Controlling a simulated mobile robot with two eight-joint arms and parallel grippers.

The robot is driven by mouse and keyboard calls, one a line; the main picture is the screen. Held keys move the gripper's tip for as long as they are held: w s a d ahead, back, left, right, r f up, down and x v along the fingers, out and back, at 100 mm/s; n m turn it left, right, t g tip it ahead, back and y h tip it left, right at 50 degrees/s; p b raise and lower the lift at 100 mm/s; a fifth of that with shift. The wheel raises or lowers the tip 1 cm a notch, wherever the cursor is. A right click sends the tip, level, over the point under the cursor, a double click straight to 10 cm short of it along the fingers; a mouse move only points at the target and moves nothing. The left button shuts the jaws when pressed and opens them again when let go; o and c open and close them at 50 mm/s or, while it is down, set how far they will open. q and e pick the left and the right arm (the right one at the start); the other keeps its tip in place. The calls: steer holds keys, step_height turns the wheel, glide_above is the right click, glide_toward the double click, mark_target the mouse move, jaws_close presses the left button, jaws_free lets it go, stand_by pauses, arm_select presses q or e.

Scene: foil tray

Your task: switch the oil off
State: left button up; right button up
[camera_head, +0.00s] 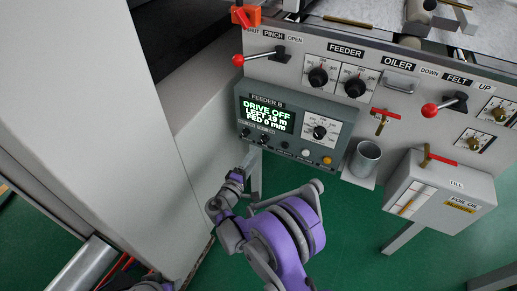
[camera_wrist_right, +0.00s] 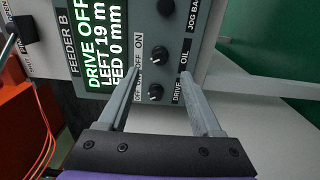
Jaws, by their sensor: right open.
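The grey feeder B box (camera_head: 290,127) carries a lit display (camera_head: 265,114) reading drive off, left 19 m, fed 0 mm. Below the display sit two small black knobs. In the right wrist view the oil knob (camera_wrist_right: 155,59) is the upper one, beside the word OIL, and the drive knob (camera_wrist_right: 156,92) is below it. My right gripper (camera_head: 249,163) is open, close in front of the box. In the wrist view its fingertips (camera_wrist_right: 158,69) lie on either side of the knobs, holding nothing. My left gripper is not in view.
A larger dial (camera_head: 320,132) and small buttons are on the same box. A metal cup (camera_head: 365,158) and foil oil box (camera_head: 437,190) stand to the right. Red-balled levers and feeder dials (camera_head: 318,77) are above. A pale cabinet wall (camera_head: 90,110) rises at left.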

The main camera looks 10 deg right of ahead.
steer(key=shift+v, duration=1.7)
